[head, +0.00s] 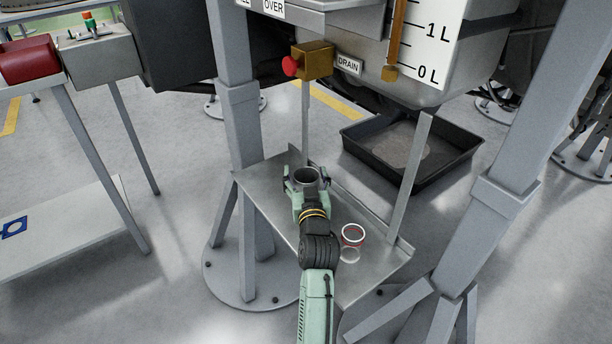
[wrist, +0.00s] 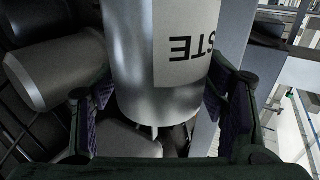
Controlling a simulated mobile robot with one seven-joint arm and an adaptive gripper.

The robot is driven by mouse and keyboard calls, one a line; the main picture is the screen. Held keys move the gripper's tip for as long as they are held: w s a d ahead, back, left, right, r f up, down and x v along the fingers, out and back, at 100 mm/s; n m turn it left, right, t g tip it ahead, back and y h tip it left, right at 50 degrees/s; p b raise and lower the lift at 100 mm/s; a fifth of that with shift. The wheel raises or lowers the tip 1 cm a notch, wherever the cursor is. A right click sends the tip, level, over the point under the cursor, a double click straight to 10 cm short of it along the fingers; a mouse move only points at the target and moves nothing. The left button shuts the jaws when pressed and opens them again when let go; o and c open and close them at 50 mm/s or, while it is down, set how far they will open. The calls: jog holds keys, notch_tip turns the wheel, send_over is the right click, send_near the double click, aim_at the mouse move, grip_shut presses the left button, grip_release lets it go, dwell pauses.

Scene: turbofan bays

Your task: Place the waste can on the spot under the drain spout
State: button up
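The waste can (head: 307,175) is a grey metal cylinder, upright with its open mouth up, over the back part of the metal shelf (head: 272,205). My gripper (head: 307,183) has one finger on each side of it and looks shut on it. In the wrist view the can (wrist: 135,60) fills the space between the finger pads, and its label shows upside down. The drain spout is a brass block (head: 314,60) with a red knob, beside the DRAIN label, above the can. The can's base is hidden, so I cannot tell whether it touches the shelf. No spot shows beneath it.
A red ring (head: 352,230) with a pale ring below it, perhaps a clear jar, is right of my wrist on the shelf. Stand legs (head: 237,110) and thin shelf uprights (head: 409,180) flank the space. A black drip tray (head: 440,180) lies on the floor behind.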

jog(key=shift+r, duration=0.3)
jog(key=s, duration=0.4)
jog(key=s+d+b, duration=0.1)
jog(key=s, duration=0.3)
jog(key=s+b, duration=0.1)
jog(key=s, duration=0.3)
jog(key=shift+d+f, duration=0.15)
